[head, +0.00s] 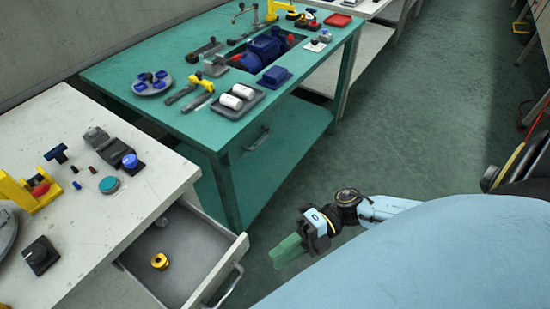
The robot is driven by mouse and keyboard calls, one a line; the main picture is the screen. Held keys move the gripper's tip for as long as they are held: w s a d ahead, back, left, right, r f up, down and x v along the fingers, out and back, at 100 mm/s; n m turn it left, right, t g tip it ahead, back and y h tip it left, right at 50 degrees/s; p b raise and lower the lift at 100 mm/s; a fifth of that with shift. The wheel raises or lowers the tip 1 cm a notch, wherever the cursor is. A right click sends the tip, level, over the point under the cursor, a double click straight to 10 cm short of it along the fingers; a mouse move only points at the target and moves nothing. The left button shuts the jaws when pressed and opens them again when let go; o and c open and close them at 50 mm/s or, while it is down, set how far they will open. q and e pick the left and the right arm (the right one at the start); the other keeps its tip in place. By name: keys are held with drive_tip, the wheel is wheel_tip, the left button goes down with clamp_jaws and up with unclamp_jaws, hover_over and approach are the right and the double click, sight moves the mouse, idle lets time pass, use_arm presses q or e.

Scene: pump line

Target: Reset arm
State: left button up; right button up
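My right gripper (289,251) shows low in the middle of the head view, over the green floor. Its pale green fingers point left, beside the open drawer. The fingers look close together, but whether they are fully shut cannot be told. I see no object in them. My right arm runs from it to the right and is partly hidden behind my light blue body. My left gripper is not in view.
A white table (105,230) with small parts stands at left. Its drawer (202,247) is open, with a yellow ring-shaped part (160,261) inside. A green table (150,112) behind holds a blue pump (262,50) and tools. Floor (420,120) at right is clear.

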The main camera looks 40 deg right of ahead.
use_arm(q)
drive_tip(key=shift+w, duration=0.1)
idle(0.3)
